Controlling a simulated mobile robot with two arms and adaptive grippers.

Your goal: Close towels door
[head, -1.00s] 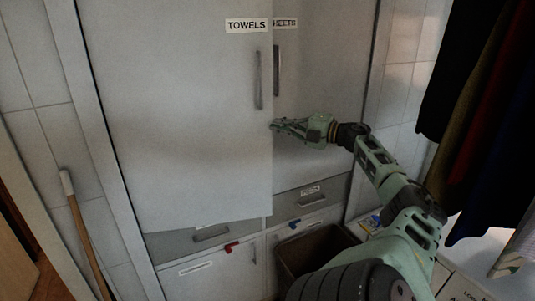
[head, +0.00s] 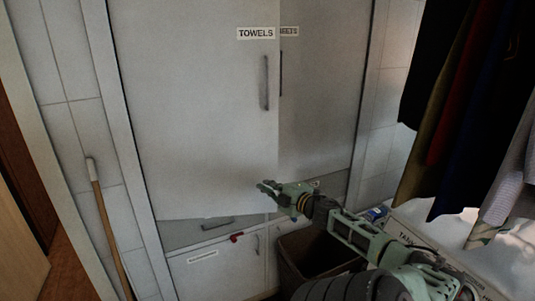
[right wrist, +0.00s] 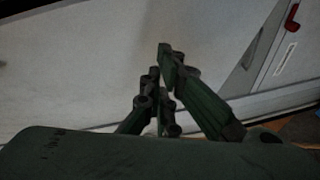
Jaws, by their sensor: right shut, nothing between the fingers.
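The grey towels door (head: 200,120), labelled TOWELS, has a vertical handle (head: 265,82) near its right edge. It stands ajar, its lower edge out in front of the drawer fronts, and its right edge hides part of the neighbouring label. My right gripper (head: 263,187) is shut and empty at the door's lower right, by its free edge. In the right wrist view its fingers (right wrist: 163,62) are together in front of the pale door surface (right wrist: 80,65). I cannot tell whether they touch it. My left gripper is not in view.
The sheets door (head: 325,110) is to the right. Below are a drawer handle (head: 218,223), a red clip (head: 237,238) and a dark bin (head: 300,268). A broom handle (head: 105,225) leans at the left. Clothes (head: 470,120) hang at the right.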

